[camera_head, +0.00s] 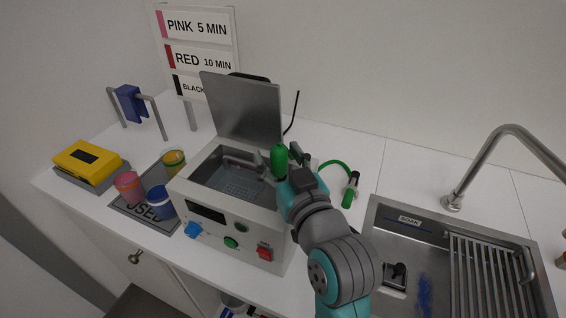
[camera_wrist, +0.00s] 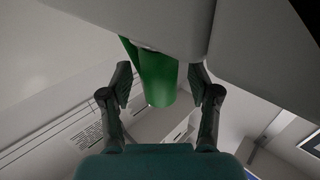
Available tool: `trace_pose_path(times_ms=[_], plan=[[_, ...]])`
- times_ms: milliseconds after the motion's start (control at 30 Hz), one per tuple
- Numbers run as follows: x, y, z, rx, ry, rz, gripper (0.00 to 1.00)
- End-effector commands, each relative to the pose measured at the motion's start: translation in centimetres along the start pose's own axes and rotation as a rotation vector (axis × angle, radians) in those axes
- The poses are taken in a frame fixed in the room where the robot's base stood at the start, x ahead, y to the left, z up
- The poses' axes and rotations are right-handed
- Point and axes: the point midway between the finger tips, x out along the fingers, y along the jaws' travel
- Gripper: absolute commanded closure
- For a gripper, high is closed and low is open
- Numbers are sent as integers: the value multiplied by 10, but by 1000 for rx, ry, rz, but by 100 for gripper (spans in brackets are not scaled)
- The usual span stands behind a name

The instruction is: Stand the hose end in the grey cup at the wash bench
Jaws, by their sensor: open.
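A green hose (camera_head: 335,164) curves over the white bench to a green-handled end (camera_head: 349,195) lying near the sink. My gripper (camera_head: 284,165) is open over the right side of the bath machine. A green cylinder (camera_head: 279,160) stands at its fingers. In the wrist view a green cylinder (camera_wrist: 157,78) shows between the two open fingers of my gripper (camera_wrist: 162,85), with a gap on each side. Whether it belongs to the hose I cannot tell. I cannot make out a grey cup in either view.
The bath machine (camera_head: 208,238) has its lid (camera_head: 242,108) raised. Pink, blue and yellow-banded cups stand on the dark mat (camera_head: 130,208) at left, near a yellow box (camera_head: 88,160). The sink (camera_head: 375,212) with rack and tap is at right. Clear bench lies behind the hose.

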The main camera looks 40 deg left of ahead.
Motion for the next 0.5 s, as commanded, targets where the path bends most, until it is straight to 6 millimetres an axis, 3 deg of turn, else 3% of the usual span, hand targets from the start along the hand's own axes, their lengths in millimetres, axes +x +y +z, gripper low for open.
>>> trace_pose_path(times_ms=[200,433,500], plan=[[0,0,0,0,0,0,39],[0,0,0,0,0,0,96],[0,0,0,0,0,0,100]])
